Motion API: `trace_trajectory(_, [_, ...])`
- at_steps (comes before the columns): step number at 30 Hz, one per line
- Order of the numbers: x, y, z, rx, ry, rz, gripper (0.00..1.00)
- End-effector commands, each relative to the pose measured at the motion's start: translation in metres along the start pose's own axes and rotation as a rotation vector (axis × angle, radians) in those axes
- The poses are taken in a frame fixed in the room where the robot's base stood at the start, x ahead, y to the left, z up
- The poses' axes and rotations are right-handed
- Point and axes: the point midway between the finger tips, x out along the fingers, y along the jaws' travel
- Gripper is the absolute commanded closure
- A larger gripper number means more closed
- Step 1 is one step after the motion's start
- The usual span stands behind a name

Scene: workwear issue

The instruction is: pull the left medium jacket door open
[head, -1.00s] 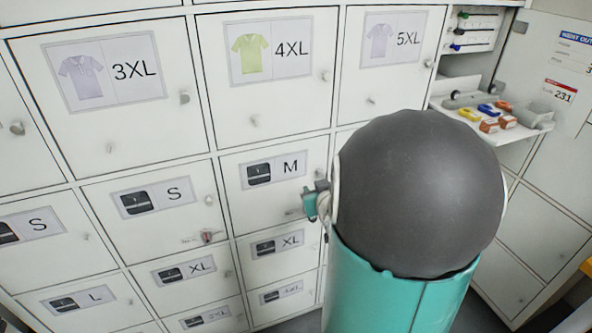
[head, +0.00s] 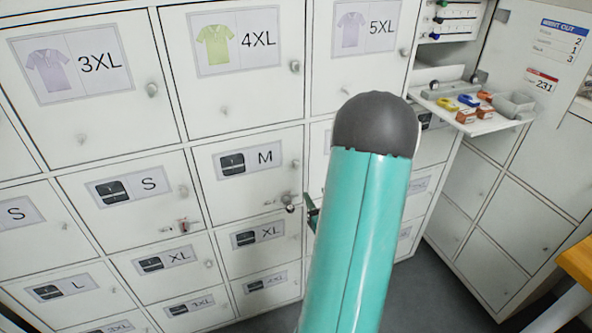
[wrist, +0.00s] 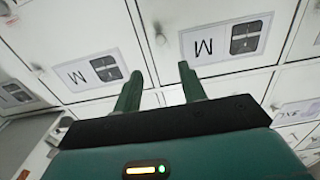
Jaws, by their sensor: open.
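The left medium jacket door (head: 240,185) is white, with a dark jacket picture and an M on its label. It looks flush with its neighbours, so shut. Its round knob (head: 294,163) is near its right edge. The wrist view is upside down; there the door (wrist: 212,75) is on the right and its knob (wrist: 160,38) lies beyond my fingers. My gripper (wrist: 160,88) is open, with nothing between its two green fingers. In the head view only a green bit of my gripper (head: 313,212) shows beside my arm, near the door's lower right corner.
Another M door (wrist: 85,95) adjoins it; my arm hides most of it in the head view. An S door (head: 130,205) with a red-marked lock is on the left, an XL door (head: 262,255) below. A fold-down shelf (head: 470,122) with small items juts out at the right.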

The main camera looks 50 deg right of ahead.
Motion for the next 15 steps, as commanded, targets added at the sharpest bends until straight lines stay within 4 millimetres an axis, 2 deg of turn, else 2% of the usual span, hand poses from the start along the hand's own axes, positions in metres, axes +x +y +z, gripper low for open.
trace_trajectory(5, [0.019,0.001,0.0,-0.001,0.001,0.003,0.59])
trace_trajectory(15, [0.086,0.002,0.0,0.0,0.001,0.003,0.59])
